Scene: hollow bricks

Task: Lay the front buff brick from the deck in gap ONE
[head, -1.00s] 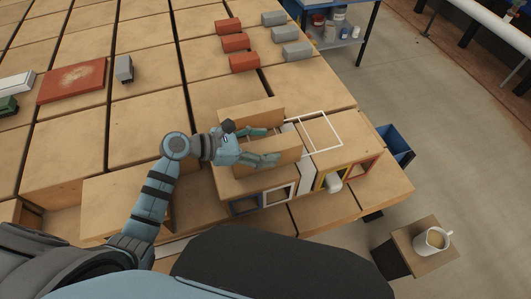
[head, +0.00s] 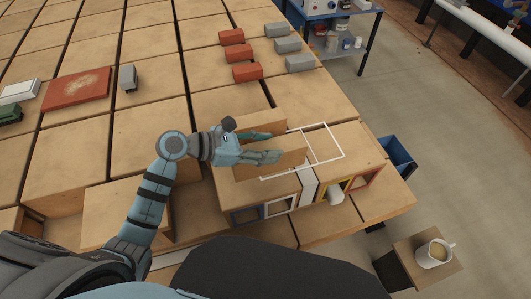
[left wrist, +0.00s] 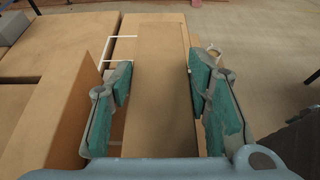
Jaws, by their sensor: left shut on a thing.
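My left gripper (head: 262,147) is shut on a long buff brick (head: 275,163). In the left wrist view the green-padded fingers sit on either side of the held brick (left wrist: 157,90). A second buff brick (head: 268,121) stands just behind it and shows to its left in the wrist view (left wrist: 62,105). A white rectangular outline (head: 343,152) lies on the wooden surface to the right of the held brick, which covers part of it. No label reading ONE can be read. My right gripper is out of view.
Coloured frames, including a yellow one (head: 327,187) and a red one (head: 370,177), line the front side below. Red bricks (head: 238,53) and grey bricks (head: 287,45) stand farther back. A blue bin (head: 398,152) and a mug (head: 433,254) on a small stand are at right.

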